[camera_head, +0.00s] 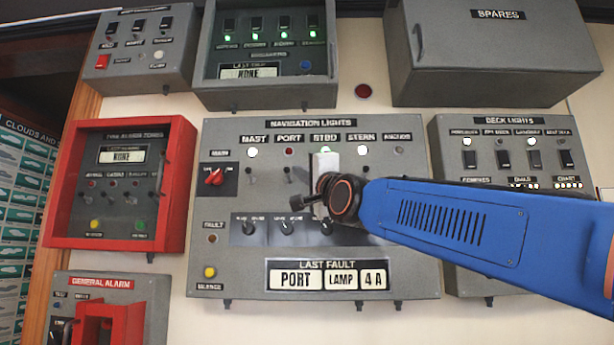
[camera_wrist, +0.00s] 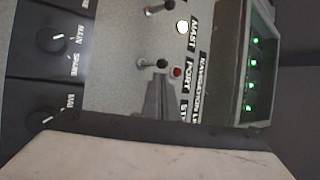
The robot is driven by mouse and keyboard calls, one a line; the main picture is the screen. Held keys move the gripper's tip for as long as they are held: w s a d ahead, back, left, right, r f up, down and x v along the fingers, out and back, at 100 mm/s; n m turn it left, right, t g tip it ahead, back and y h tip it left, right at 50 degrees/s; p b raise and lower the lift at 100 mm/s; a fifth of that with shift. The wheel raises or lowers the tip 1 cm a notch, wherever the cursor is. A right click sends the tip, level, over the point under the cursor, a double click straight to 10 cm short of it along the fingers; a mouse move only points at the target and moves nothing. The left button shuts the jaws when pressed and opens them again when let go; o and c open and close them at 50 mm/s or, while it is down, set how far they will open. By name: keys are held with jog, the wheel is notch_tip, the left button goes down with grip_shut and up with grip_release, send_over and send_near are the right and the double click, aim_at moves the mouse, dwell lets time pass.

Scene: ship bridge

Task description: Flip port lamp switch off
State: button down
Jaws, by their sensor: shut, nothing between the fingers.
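The port lamp switch (camera_head: 288,174) is a small metal toggle in the navigation lights panel (camera_head: 215,268), below the PORT label and a dull red lamp (camera_head: 289,151). In the wrist view the switch (camera_wrist: 150,63) shows side-on beside the red lamp (camera_wrist: 177,71); I cannot tell its on or off position for certain. My gripper is shut and empty. Its grey fingers (camera_wrist: 158,90) show in the wrist view, their tips close to the port switch and lamp; I cannot tell whether they touch. In the head view my wrist covers the STBD switch area and hides the fingertips.
The mast toggle (camera_head: 250,174) stands left of the port one, under a lit white lamp (camera_head: 252,152). Rotary knobs (camera_head: 287,227) sit below. The last fault display (camera_head: 325,275) reads PORT LAMP 4 A. The spares cabinet (camera_head: 490,55) juts out above right.

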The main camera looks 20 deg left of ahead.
jog(key=shift+x, duration=0.8)
jog(key=shift+f+n+t+y, duration=0.3)
jog(key=shift+f+n+y, duration=0.25)
jog(key=shift+n+y, duration=0.5)
dwell(0.6)
jog(key=n+y, duration=0.1)
jog(key=f+n+g+y, duration=0.1)
jog(key=n+y, duration=0.1)
jog(key=n+g+y, duration=0.1)
jog(key=n+y, duration=0.1)
jog(key=shift+f, duration=0.4)
